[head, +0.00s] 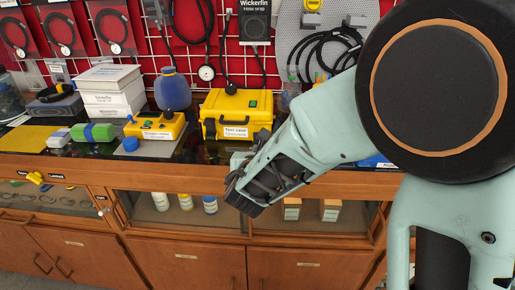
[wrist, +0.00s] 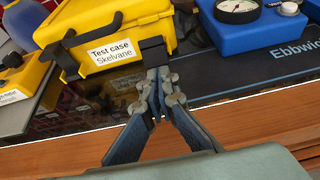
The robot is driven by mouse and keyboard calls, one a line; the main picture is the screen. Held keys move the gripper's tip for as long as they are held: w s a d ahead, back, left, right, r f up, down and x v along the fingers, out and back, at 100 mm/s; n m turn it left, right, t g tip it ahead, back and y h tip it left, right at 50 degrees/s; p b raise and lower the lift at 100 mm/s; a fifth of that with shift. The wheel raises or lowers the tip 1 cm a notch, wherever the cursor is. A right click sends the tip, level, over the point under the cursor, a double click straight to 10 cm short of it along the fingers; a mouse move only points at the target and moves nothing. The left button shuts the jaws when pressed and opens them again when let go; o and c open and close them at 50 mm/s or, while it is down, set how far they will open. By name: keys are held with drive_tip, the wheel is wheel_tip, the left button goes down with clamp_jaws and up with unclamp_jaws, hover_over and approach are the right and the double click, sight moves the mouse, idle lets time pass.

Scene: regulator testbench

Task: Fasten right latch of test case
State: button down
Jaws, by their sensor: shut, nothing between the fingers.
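The yellow test case (head: 237,104) stands on the dark counter, with its white label facing front; it also shows at the top left of the wrist view (wrist: 130,20). Its left latch (wrist: 62,56) is a black piece at the front left. Its right latch (wrist: 153,50) is a black piece right of the label, jutting out from the case front. My gripper (wrist: 158,78) is shut and empty, its tips just in front of and below the right latch in the picture. I cannot tell whether they touch it.
A blue device with a gauge (wrist: 236,10) stands right of the case, by a dark mat (wrist: 265,65). A yellow device (head: 155,126) stands to the left. The wooden counter edge (wrist: 250,112) runs beneath my gripper. Tools hang on the red back wall.

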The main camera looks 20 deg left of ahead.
sight(258, 143)
drive_tip(key=shift+w+r+g+p, duration=0.15)
drive_tip(key=shift+r+g+p, duration=0.45)
drive_tip(key=shift+p, duration=1.2)
drive_tip(key=shift+w+r+g+p, duration=0.25)
drive_tip(key=shift+r+p, duration=0.5)
drive_tip(key=shift+p, duration=1)
drive_tip(key=g+p, duration=0.1)
drive_tip(key=p, duration=0.3)
drive_tip(key=r+g+h+p, duration=0.1)
drive_tip(key=g+p, duration=0.1)
drive_tip(key=p, duration=0.2)
drive_tip(key=shift+w+a+r+p, duration=0.2)
drive_tip(key=shift+w+p, duration=0.1)
drive_tip(key=shift+w, duration=0.1)
drive_tip(key=shift+w+a+r+p, duration=0.15)
drive_tip(key=shift+w+r+p, duration=0.2)
drive_tip(key=shift+w+p, duration=0.4)
drive_tip(key=shift+s, duration=0.15)
drive_tip(key=shift+r, duration=0.1)
drive_tip(key=shift+r+p, duration=0.7)
drive_tip(key=shift+r, duration=0.15)
drive_tip(key=shift+s+r+p, duration=0.1)
drive_tip(key=shift+r+p, duration=0.2)
drive_tip(key=shift+p, duration=0.05)
wheel_tip(258, 143, up, 9)
drive_tip(key=s+p, duration=0.2)
drive_tip(key=p, duration=0.4)
drive_tip(key=shift+d, duration=0.25)
